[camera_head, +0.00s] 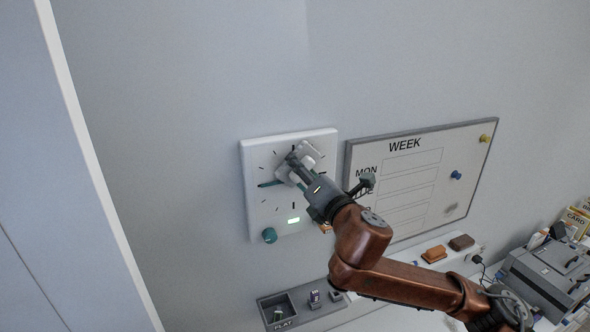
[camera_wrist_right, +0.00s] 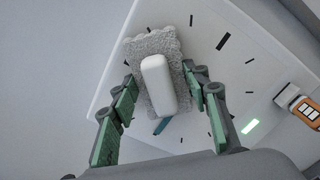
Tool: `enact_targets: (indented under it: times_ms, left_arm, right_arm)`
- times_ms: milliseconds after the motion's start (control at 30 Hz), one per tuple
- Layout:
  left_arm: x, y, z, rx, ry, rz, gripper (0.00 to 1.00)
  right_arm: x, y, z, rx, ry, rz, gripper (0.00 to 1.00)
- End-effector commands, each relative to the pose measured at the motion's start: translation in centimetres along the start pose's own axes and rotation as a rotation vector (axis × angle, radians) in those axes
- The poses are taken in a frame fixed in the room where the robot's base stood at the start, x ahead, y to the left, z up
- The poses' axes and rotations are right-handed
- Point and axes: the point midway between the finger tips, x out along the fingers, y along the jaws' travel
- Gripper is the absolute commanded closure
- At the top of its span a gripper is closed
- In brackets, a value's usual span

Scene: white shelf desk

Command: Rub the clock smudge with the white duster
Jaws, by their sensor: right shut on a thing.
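The square white clock (camera_head: 265,210) hangs on the wall, and its face also shows in the right wrist view (camera_wrist_right: 225,85). My right gripper (camera_head: 294,168) is at the upper middle of the clock face, shut on the white duster (camera_head: 312,152). In the right wrist view the duster (camera_wrist_right: 158,85) has a white handle on a grey fluffy pad, between my green-padded fingers. The pad lies close over the clock face; I cannot tell whether it touches. No smudge shows on the visible clock face; the duster and gripper cover part of it. My left gripper is not in view.
An orange block (camera_head: 434,254) and a brown block (camera_head: 461,242) lie on the shelf. A grey tray (camera_head: 270,300) is below the clock.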

Motion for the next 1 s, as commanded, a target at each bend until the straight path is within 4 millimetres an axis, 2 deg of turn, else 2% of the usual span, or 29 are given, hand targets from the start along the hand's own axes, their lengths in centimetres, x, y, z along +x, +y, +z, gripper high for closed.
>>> enact_targets:
  times_ms: [267, 667, 1000]
  left_arm:
    - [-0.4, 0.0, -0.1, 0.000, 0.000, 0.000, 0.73]
    - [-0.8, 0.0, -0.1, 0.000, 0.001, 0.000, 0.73]
    - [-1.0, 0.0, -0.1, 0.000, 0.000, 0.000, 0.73]
  right_arm:
    - [0.0, 0.1, -0.1, 0.000, 0.001, 0.000, 0.77]
    - [-0.2, 2.4, -2.4, 0.000, 0.003, 0.001, 0.77]
    - [-0.1, 3.4, -3.4, 0.000, 0.001, 0.001, 0.77]
